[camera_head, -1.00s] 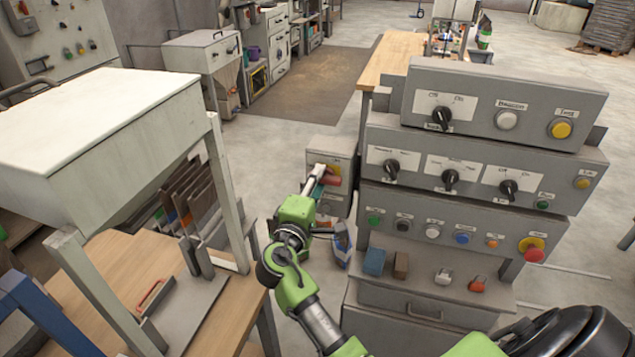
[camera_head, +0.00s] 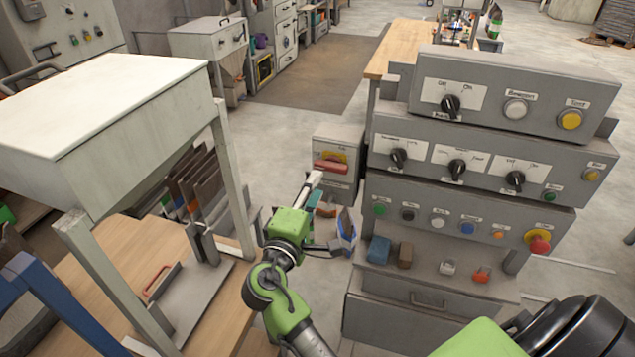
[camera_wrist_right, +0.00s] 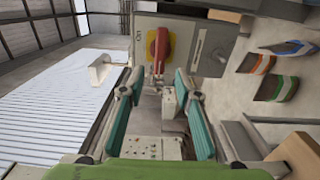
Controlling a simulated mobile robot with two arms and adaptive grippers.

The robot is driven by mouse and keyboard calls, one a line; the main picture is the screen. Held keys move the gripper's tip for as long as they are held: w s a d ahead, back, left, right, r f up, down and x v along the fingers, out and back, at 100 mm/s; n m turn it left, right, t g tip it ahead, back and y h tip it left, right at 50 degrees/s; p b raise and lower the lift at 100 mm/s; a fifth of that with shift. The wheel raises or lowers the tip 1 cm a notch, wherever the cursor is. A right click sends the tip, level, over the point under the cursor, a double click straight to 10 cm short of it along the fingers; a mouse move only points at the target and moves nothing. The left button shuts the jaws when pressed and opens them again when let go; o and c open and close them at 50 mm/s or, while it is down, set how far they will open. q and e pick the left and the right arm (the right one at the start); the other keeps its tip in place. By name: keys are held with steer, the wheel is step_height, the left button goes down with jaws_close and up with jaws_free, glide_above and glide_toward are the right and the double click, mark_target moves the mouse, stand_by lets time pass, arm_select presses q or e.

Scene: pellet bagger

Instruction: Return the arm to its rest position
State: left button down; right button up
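My right arm is green and grey and reaches up the middle of the head view. Its gripper (camera_head: 315,193) is in front of a grey switch box (camera_head: 336,143). The box has a red handle (camera_head: 330,167) on a yellow plate. In the right wrist view, the two teal fingers of the gripper (camera_wrist_right: 157,88) are apart with nothing held between them. The red handle (camera_wrist_right: 159,48) shows beyond the fingertips, apart from them. My left gripper is not in view.
A grey control console (camera_head: 470,205) with knobs and buttons stands close to the right. A pale hopper (camera_head: 110,115) on legs stands over a wooden table (camera_head: 105,270) at the left. Bare floor (camera_head: 270,145) lies between them.

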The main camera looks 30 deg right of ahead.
stand_by(0.4)
